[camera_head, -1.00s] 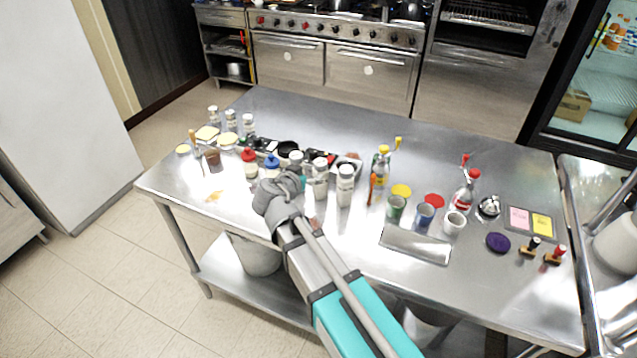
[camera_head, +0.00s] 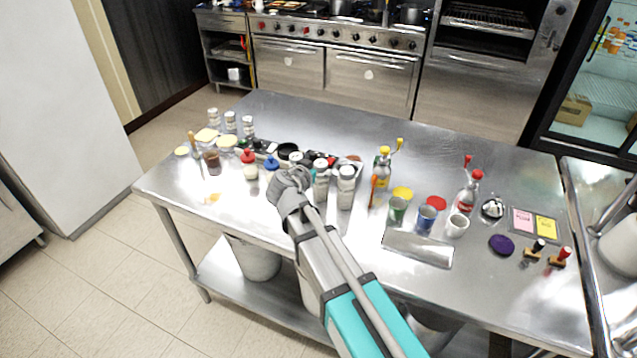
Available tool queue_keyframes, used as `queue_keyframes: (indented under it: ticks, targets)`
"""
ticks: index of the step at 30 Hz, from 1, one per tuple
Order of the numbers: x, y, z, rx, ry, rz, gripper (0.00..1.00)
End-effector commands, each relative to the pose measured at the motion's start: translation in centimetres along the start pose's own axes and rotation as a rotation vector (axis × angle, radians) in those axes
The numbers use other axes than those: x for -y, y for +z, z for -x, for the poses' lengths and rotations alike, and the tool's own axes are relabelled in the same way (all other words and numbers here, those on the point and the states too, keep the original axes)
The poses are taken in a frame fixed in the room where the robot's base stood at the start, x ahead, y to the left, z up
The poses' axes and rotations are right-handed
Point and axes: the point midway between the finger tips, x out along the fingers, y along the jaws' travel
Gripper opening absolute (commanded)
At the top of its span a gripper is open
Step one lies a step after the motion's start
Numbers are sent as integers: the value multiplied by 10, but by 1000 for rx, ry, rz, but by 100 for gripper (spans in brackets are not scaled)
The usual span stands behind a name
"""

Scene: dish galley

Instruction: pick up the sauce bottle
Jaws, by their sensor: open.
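Several bottles on the steel table could be the sauce bottle. A small squeeze bottle with a red cap (camera_head: 250,171) and one with a blue cap (camera_head: 271,168) stand at the left of the table. A yellow-topped bottle (camera_head: 382,172) stands near the middle, and a red-topped bottle (camera_head: 467,195) stands on the right. All are upright. My gripper (camera_head: 283,181) is open, just right of the blue-capped bottle and left of the white-lidded shakers. Its fingers are small and partly hidden by its own body, so I cannot tell if it touches anything.
White-lidded shakers (camera_head: 346,188) stand close right of my gripper. Cups, including a blue one (camera_head: 426,218), and a metal tray (camera_head: 417,248) are to the right.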

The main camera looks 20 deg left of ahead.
Motion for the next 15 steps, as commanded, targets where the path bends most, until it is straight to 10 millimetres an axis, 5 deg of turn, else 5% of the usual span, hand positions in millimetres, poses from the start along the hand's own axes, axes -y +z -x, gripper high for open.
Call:
queue_keyframes:
  ticks: [9, 15]
  targets:
    - [-1, 0, -37, 0, 1, -1, 100]
    - [-2, -1, -42, 0, -1, 0, 100]
